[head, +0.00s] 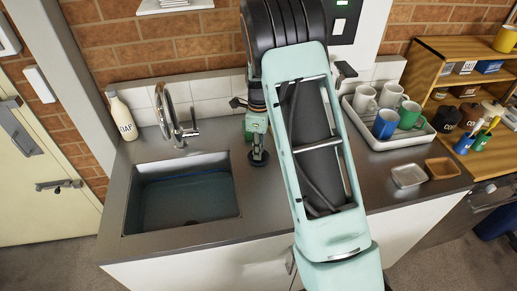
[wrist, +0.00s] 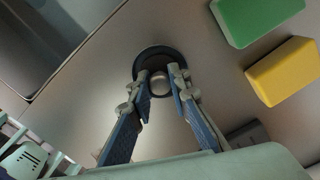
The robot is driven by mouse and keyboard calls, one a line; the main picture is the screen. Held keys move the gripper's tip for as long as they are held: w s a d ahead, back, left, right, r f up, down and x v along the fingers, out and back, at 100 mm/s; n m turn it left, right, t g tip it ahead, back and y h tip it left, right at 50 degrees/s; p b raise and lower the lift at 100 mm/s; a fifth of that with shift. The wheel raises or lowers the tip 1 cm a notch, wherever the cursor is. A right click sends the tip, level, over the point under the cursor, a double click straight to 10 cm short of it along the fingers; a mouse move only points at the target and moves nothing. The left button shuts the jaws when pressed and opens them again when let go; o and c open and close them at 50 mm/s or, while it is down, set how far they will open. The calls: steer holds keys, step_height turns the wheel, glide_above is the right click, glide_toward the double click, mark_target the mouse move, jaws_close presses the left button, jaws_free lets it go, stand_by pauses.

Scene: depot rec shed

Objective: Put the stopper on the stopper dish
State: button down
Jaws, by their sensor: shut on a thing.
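The stopper is a dark round disc with a metal knob; it shows in the wrist view (wrist: 150,55) between my fingertips and in the head view (head: 259,159) just right of the sink. My gripper (wrist: 160,84), also in the head view (head: 258,148), is shut on the stopper's knob from above. The disc is at or close above the counter; I cannot tell whether it touches.
The sink (head: 182,200) holds water, with a tap (head: 172,120) behind it. A green sponge (wrist: 258,18) and a yellow sponge (wrist: 283,71) lie near the stopper. A white tray (head: 388,133) of mugs stands behind the dishes. A bottle (head: 121,115) stands left of the tap.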

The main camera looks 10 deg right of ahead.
steer(key=shift+f, duration=0.15)
steer(key=c, duration=1.8)
jaws_free()
step_height(320, 180, up, 12)
steer(key=shift+r+b, duration=0.2)
steer(key=shift+b, duration=0.2)
